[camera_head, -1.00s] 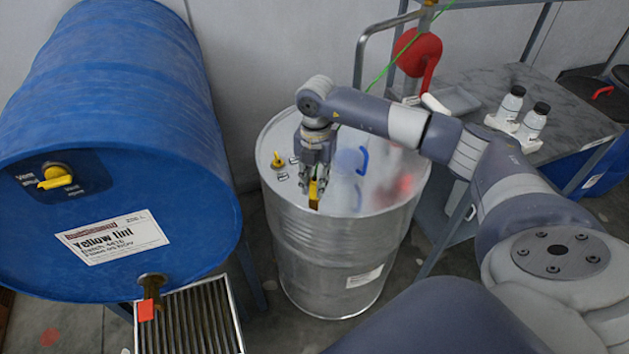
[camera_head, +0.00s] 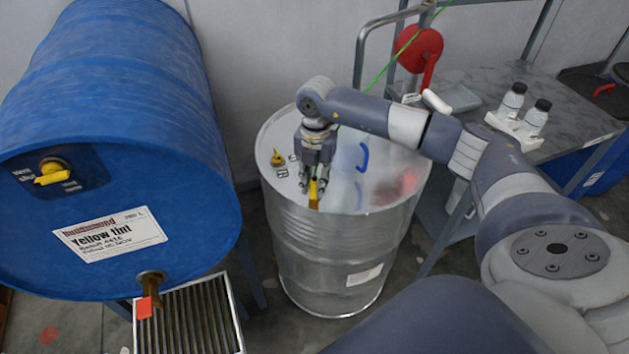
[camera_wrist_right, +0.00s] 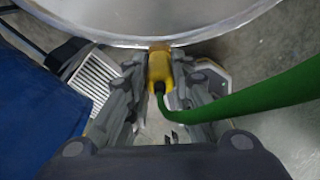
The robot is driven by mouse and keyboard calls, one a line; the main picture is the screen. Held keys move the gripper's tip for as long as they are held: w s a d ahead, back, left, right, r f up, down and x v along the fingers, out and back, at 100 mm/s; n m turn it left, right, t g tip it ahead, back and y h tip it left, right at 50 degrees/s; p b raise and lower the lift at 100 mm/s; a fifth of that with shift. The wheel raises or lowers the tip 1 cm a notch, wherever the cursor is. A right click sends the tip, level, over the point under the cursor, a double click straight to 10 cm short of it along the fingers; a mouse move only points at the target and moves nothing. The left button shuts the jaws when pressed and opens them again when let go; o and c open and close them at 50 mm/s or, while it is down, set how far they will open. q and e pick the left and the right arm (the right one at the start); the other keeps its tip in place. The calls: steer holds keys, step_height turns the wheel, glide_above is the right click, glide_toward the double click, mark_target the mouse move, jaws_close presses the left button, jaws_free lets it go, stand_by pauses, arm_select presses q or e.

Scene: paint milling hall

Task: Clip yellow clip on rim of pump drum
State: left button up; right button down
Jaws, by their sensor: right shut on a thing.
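The pump drum (camera_head: 345,250) is a silver metal drum standing upright in the middle of the head view. Its pale lid and curved rim (camera_wrist_right: 110,39) fill the top of the right wrist view. My right gripper (camera_head: 313,187) is over the drum's near rim, pointing down, and shut on the yellow clip (camera_head: 313,194). In the right wrist view the clip (camera_wrist_right: 159,70) sits between the fingers, its brownish end at the rim. Whether its jaws grip the rim I cannot tell. A green cable (camera_wrist_right: 255,98) runs from the clip. My left gripper is not in view.
A big blue drum (camera_head: 110,140) lies at the left, above a slatted grate (camera_head: 190,318). A red reel (camera_head: 418,52) and a grey table (camera_head: 480,85) with two bottles are behind.

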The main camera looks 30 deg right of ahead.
mark_target(314, 198)
steer(key=shift+f, duration=0.3)
stand_by(0.4)
steer(key=shift+f+b, duration=0.35)
steer(key=shift+b, duration=0.1)
steer(key=shift+f+b, duration=1)
steer(key=shift+f, duration=0.45)
steer(key=c, duration=1.3)
jaws_free()
steer(key=shift+r, duration=0.15)
steer(key=r, duration=1.1)
steer(key=shift+w+d+r, duration=0.15)
steer(key=shift+d+r, duration=0.05)
steer(key=shift+r, duration=0.2)
steer(key=shift+f, duration=0.1)
